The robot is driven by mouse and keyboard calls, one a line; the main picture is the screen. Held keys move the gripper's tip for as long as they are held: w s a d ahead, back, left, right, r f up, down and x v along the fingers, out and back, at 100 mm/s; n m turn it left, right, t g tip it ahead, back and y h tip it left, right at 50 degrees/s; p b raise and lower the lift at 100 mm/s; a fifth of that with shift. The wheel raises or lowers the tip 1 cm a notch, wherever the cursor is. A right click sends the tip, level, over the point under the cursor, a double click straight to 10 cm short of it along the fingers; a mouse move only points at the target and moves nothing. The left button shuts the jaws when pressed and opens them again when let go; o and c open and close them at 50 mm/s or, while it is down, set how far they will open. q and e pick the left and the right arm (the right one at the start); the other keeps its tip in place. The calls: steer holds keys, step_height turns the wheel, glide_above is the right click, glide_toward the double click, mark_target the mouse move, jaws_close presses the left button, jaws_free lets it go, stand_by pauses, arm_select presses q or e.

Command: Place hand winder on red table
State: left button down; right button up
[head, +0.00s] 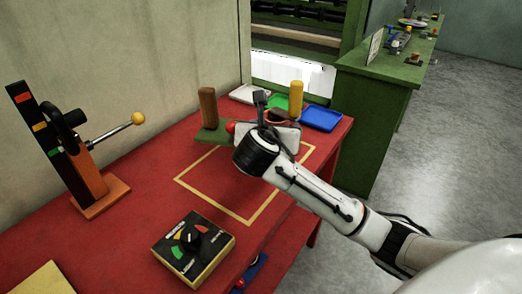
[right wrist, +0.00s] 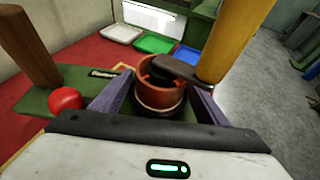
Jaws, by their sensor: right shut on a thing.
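The hand winder has a green base (head: 211,134) with a brown post at its left end, a yellow post (head: 296,98) at its right, a red ball and a reddish-brown drum (right wrist: 160,97) with a black crank. My right gripper (head: 276,122) has its fingers on both sides of the drum and is shut on the winder. The winder is over the back of the red table (head: 135,205), by the far part of a yellow outlined square (head: 222,204). I cannot tell whether its base touches the table; my gripper hides part of it. My left gripper is not in view.
White, green and blue trays (head: 321,117) lie along the table's back edge. A lever stand (head: 100,195) is at the left and a dial box (head: 193,248) at the front. The outlined square's near part is bare. A green counter (head: 375,110) stands beyond the table.

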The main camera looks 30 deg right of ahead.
step_height(320, 180, down, 2)
steer(key=shift+s+f, duration=0.15)
steer(key=shift+f, duration=0.1)
step_height(320, 180, down, 5)
steer(key=shift+b, duration=0.7)
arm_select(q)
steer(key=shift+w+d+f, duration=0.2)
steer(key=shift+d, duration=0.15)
arm_select(e)
steer(key=o, duration=1.7)
steer(key=shift+f, duration=0.2)
steer(key=shift+c, duration=0.2)
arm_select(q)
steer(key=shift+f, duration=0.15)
